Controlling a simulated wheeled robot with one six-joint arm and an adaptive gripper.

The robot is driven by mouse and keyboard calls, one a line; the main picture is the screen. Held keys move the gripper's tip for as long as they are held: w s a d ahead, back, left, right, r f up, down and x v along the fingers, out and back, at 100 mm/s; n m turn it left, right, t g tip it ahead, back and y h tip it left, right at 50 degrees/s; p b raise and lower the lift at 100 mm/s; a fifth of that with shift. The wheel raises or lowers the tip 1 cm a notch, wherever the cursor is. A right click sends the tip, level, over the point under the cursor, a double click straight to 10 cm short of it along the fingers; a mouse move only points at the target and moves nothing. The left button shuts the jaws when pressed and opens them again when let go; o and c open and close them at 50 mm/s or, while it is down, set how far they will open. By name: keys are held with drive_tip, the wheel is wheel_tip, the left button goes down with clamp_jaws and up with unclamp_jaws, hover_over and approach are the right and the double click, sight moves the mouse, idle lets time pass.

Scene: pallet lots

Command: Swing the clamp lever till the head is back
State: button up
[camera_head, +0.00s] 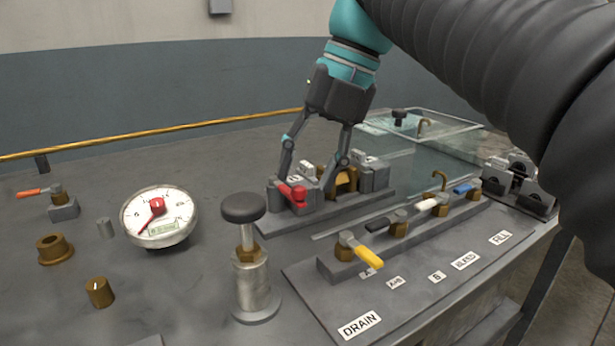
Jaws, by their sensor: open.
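A small fixture (372,181) of grey blocks with a brass part (346,181) sits on a dark base plate on the bench. A red-tipped lever (293,192) sticks out low at its left front; it looks like the clamp lever. The clamp head cannot be told apart clearly behind my fingers. My gripper (306,180) comes down from above with its two fingers spread. One finger is at the left, close behind the red lever, and the other is at the right, in front of the blocks. Whether either finger touches the lever cannot be told.
A plunger with a black knob (243,208) stands in front of the fixture. A valve row with a yellow handle (368,257) lies to the right. A round gauge (159,216) is at left, a clear tank (425,135) behind. A dark bracket (519,183) sits at the right edge.

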drive_tip(key=v, duration=0.5)
drive_tip(key=shift+d+r, duration=0.1)
drive_tip(key=shift+r, duration=0.15)
drive_tip(key=shift+s, duration=0.1)
